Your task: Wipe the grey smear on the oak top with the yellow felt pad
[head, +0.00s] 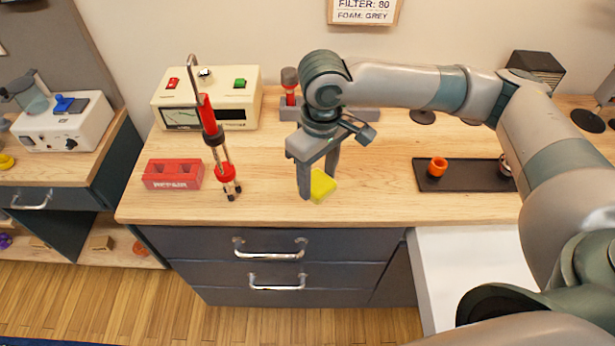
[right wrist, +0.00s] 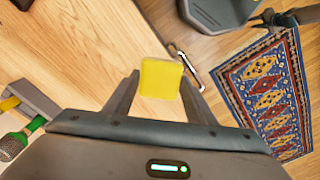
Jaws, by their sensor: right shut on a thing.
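The yellow felt pad (head: 322,187) is between the fingers of my right gripper (head: 318,184), near the front edge of the oak top (head: 260,199). My right gripper is shut on it and points down. The pad also shows in the right wrist view (right wrist: 160,78), reaching past the fingertips. It is low over the oak top; I cannot tell whether it touches the wood. I cannot make out the grey smear in either view.
Bare wood lies between pad and tray.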

